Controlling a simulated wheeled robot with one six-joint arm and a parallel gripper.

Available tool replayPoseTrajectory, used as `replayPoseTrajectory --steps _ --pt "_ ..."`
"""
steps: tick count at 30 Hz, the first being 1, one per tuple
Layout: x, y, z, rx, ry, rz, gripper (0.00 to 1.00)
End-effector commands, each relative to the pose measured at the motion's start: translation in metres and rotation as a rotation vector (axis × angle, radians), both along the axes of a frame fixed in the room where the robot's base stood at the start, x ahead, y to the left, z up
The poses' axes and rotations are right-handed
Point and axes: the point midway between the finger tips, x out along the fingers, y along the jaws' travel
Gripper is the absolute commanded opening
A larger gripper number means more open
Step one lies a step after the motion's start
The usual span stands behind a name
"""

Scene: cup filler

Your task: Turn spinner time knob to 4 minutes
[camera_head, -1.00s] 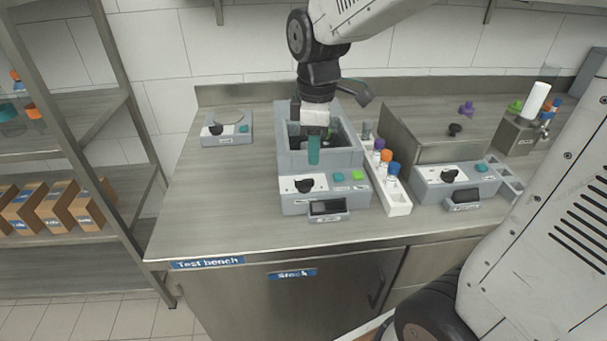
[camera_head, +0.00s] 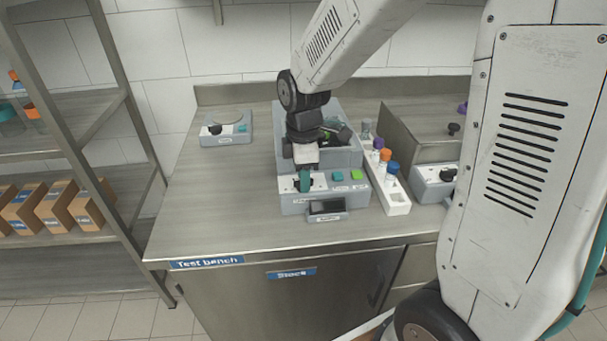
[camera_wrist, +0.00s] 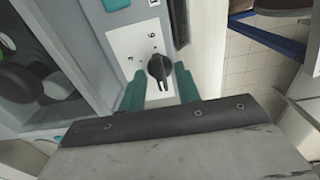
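The black time knob (camera_wrist: 158,68) sits on a white dial plate (camera_wrist: 140,47) with small marks in the wrist view; the marks' values are too small to read. The plate belongs to the grey machine (camera_head: 290,208) with an open basin. My gripper (camera_wrist: 160,80) is open, its teal fingers on either side of the knob; contact with it cannot be told. In the head view my gripper (camera_head: 305,181) points down at the front panel and partly hides the knob. I cannot confirm from its label that this machine is the spinner.
A teal button (camera_head: 337,176) and a green button (camera_head: 356,174) lie right of the dial, with a dark display (camera_head: 327,207) in front. A white tube rack (camera_head: 397,205) with capped tubes stands close on the right. A small knobbed device (camera_head: 226,134) stands at left.

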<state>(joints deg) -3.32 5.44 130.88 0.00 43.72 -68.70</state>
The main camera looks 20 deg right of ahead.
Motion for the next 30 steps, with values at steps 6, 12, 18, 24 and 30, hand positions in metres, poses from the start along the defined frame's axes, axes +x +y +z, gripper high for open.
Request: replayPoseTrajectory --steps 6,12,18,24,30 --pt "0.0001 0.0 0.0004 0.0 0.0 0.0 0.13" --pt "0.0001 0.0 0.0006 0.0 -0.001 -0.001 0.0" --pt "0.0002 0.0 0.0007 0.0 -0.001 -0.022 0.0" --pt "0.0003 0.0 0.0009 0.0 -0.001 -0.106 0.0" --pt "0.0004 0.0 0.001 0.0 -0.001 -0.261 0.0"
